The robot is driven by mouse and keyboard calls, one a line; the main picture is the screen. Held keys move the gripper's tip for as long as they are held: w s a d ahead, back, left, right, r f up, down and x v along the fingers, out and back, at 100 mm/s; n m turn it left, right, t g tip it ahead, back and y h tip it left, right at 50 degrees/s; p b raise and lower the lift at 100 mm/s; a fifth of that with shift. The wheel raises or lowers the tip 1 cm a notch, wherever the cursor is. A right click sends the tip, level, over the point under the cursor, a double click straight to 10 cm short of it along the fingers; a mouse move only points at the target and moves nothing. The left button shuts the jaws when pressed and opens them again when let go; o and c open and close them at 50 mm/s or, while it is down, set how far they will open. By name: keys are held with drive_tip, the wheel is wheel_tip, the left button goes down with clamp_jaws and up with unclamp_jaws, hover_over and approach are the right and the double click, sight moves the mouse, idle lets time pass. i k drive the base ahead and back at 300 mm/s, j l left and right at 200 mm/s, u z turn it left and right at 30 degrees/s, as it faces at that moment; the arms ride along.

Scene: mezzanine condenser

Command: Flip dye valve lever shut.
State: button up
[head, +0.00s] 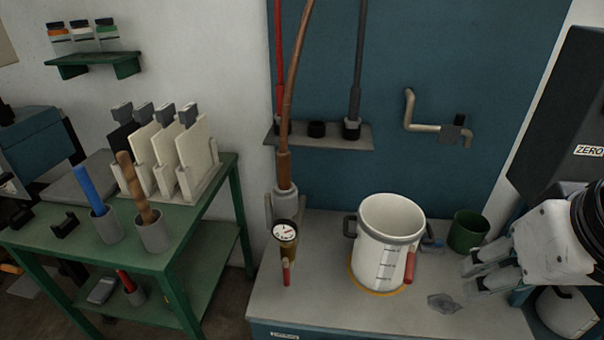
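A small red lever (286,273) hangs straight down below a round dial gauge (285,232) with a brass body, at the left end of the grey bench. The gauge sits in front of a grey fitting (284,204) at the foot of a copper-coloured pipe. No label shows which valve this lever belongs to. My gripper (470,278) is at the far right, over the bench's right side. Its two fingers point left and stand apart with nothing between them. The white pot stands between my gripper and the lever, and they are well apart.
The white graduated pot (385,225) has a red handle part and sits on an orange ring. A wall tap (452,133) is behind. The bench front (330,315) is clear.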

sight(286, 266)
drive_tip(key=u, duration=0.7)
drive_tip(key=i+j+z, duration=0.15)
drive_tip(key=j, duration=0.15)
drive_tip(key=j+z, duration=0.15)
drive_tip(key=j, duration=0.1)
